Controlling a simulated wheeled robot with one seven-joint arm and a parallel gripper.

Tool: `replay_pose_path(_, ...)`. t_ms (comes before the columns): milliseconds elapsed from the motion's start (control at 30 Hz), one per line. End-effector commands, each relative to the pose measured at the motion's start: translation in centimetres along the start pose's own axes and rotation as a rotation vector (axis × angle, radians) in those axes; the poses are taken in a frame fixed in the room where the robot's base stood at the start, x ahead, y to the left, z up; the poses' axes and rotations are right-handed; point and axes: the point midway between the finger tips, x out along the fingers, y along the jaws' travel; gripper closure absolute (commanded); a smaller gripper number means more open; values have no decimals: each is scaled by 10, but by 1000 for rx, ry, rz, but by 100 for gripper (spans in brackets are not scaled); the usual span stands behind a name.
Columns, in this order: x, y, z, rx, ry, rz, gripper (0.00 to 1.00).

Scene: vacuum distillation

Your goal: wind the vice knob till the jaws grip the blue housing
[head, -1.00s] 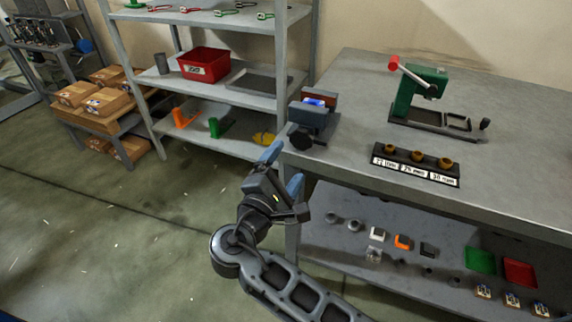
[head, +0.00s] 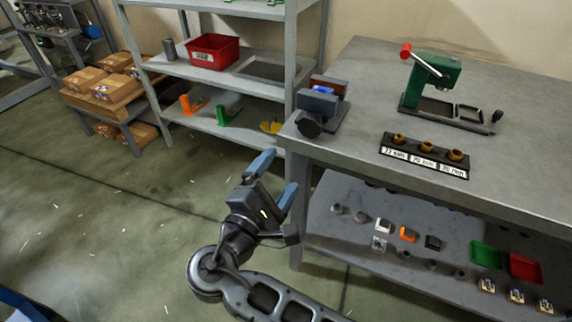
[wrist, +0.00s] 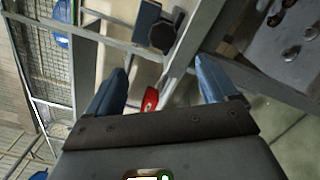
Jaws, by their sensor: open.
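The vice (head: 322,105) stands at the near left corner of the grey workbench. Its dark round knob (head: 309,125) faces the front left. The blue housing (head: 324,89) sits between the vice jaws; whether they touch it cannot be told. My gripper (head: 277,174) is open and empty, below and to the left of the knob, apart from it, in front of the bench edge. In the wrist view the knob (wrist: 162,37) shows ahead, beyond and between my blue fingers (wrist: 158,88).
A green press with a red-ended lever (head: 432,82) and a rack of brass parts (head: 425,155) stand on the bench (head: 365,75). The bench's lower shelf (head: 340,245) holds small parts and trays. A shelving unit (head: 262,92) stands at the left. The floor (head: 120,215) is clear.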

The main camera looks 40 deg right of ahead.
Motion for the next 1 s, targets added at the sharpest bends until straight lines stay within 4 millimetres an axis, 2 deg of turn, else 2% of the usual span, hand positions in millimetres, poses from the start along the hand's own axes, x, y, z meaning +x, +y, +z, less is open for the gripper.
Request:
replay_pose_path(200,-9,0,0,0,-1,0,14)
replay_pose_path(433,-9,0,0,-4,-1,0,12)
replay_pose_path(533,-2,2,0,-64,-3,0,12)
replay_pose_path(667,20,4,-2,-285,-5,0,12)
replay_pose_path(900,68,0,-8,-791,3,-1,12)
replay_pose_path(1000,81,-3,-9,-929,9,0,12)
